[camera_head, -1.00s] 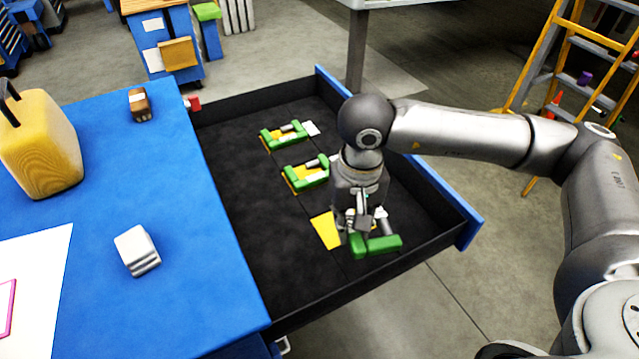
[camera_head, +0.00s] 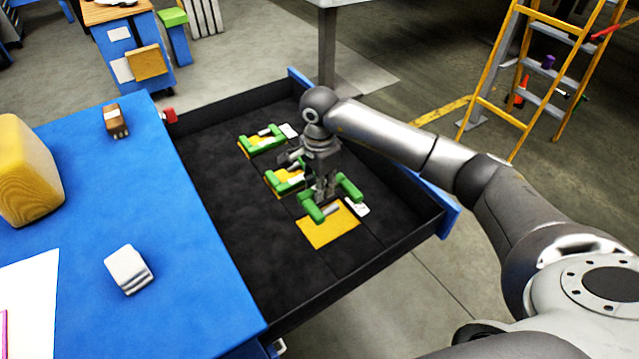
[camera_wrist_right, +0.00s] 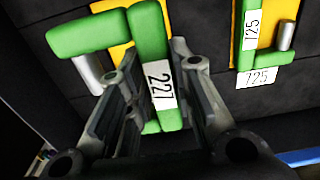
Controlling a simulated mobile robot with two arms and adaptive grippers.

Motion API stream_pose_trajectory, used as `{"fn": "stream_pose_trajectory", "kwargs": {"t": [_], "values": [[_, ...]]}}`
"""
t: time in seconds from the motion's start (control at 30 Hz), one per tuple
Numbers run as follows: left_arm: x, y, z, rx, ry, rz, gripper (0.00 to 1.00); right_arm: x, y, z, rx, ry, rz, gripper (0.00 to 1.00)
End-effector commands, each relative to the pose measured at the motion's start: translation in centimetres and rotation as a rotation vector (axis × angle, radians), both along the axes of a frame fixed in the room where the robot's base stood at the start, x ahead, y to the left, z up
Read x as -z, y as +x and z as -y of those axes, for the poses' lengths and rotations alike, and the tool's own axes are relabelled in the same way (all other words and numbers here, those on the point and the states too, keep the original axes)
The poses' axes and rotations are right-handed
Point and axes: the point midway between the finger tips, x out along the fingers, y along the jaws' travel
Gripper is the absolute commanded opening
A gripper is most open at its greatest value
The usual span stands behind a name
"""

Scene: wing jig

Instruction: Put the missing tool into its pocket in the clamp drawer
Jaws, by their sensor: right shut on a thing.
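My right gripper (camera_head: 323,192) is shut on a green clamp (camera_head: 349,187) with a grey spindle. In the right wrist view, the held clamp (camera_wrist_right: 150,45) lies between the fingers and carries a white label "227". It is over the far part of a yellow pocket (camera_head: 328,234) in the dark clamp drawer (camera_head: 235,215); whether it touches the bottom I cannot tell. Two other green clamps, a far one (camera_head: 262,143) and a middle one (camera_head: 284,186), lie on yellow pockets. The right wrist view shows a neighbouring clamp (camera_wrist_right: 245,30) labelled "725". My left gripper is out of view.
A white tag (camera_head: 357,207) lies right of the near pocket. The drawer walls (camera_head: 345,272) surround the clamps. A yellow ladder (camera_head: 490,106) stands behind.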

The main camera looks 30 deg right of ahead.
Motion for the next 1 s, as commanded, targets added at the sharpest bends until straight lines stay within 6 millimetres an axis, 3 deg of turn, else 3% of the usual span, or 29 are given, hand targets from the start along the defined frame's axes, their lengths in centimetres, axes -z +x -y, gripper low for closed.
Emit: {"fn": "stream_pose_trajectory", "kwargs": {"t": [0.27,0.73,1.0], "values": [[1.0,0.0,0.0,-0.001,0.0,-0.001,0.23,1.6,0.0,-0.1,-0.001,0.002,0.001,0.0],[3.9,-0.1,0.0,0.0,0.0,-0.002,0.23,6.3,0.0,0.0,-0.004,0.001,0.001,0.0],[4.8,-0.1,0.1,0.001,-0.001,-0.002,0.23,7.3,0.0,0.0,-0.003,0.001,0.003,0.0]]}}
